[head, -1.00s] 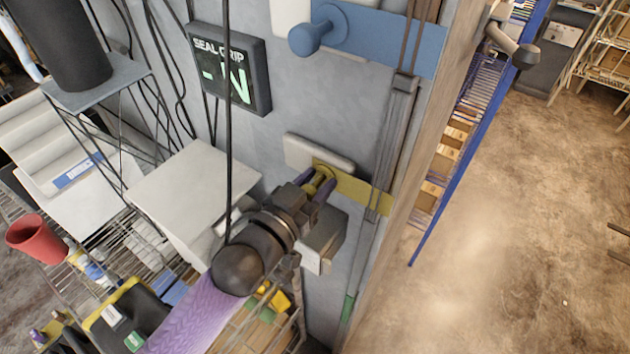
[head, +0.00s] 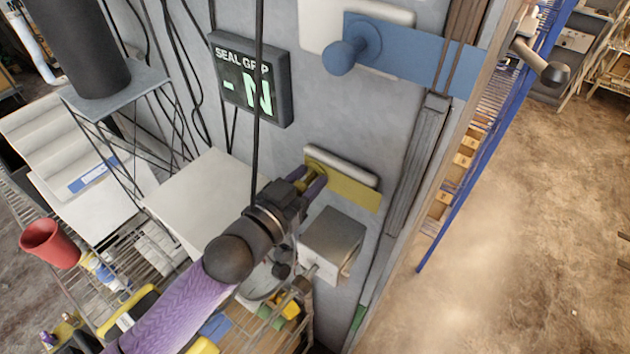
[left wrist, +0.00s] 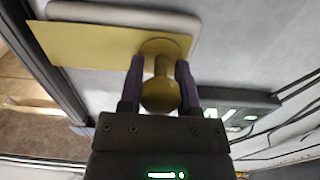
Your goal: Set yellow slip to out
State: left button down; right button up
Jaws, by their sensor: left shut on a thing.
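The yellow slip (head: 352,192) is a flat yellow plate with a round knob, set against a pale backing plate on the grey wall. Its right end stops short of the vertical strip by the door edge. My left gripper (head: 314,181) is shut on the slip's yellow knob. In the left wrist view the purple fingers (left wrist: 160,80) stand on both sides of the knob (left wrist: 160,95), and the plate (left wrist: 90,45) extends to the left. My right gripper is not in view.
A blue slip (head: 420,55) with a knob sits higher, reaching across the vertical strip (head: 415,150). A "SEAL GRIP" display (head: 250,80) shows "- N". A grey box (head: 333,240) juts out just below the yellow slip. A dark cable hangs near my arm.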

pick_arm(q)
jog(key=c, duration=0.6)
grip_release()
jog(key=shift+a, duration=0.1)
jog(key=shift+o, duration=1.4)
jog(key=shift+w+a, duration=0.15)
jog(key=v, duration=1)
jog(key=shift+b, duration=0.45)
